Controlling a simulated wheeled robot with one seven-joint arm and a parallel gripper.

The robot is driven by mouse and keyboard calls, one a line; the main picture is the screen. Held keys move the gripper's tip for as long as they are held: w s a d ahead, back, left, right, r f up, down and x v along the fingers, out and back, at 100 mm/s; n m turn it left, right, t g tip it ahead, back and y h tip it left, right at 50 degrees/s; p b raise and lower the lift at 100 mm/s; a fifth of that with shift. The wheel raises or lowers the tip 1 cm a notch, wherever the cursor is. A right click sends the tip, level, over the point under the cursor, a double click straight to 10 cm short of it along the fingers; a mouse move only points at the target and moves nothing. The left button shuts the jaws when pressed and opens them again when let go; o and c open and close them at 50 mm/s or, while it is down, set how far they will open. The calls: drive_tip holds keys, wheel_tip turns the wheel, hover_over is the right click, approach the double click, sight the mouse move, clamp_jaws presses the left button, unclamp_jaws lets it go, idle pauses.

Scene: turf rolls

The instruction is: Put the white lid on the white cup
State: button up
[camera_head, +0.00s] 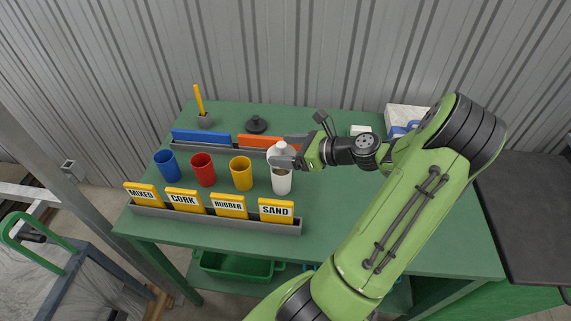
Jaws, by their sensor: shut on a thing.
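The white cup (281,184) stands on the green table behind the SAND card, at the right end of a row of cups. The white lid (281,149) is at or just above the cup's mouth, between the jaws of my gripper (284,158). My gripper reaches in from the right and is shut on the lid. The fingers hide part of the lid and the cup's rim, so I cannot tell whether the lid touches the cup.
Blue (166,165), red (203,170) and yellow (241,174) cups stand left of the white cup. A card rack (215,219) lies in front. Blue (202,136) and orange (258,142) bars and a dark lid (256,124) are behind. The table (335,220) is clear at front right.

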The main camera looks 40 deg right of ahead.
drive_tip(key=shift+a+f+b, duration=0.1)
drive_tip(key=shift+f+b, duration=0.5)
drive_tip(key=shift+f, duration=1.3)
drive_tip(key=shift+f, duration=0.15)
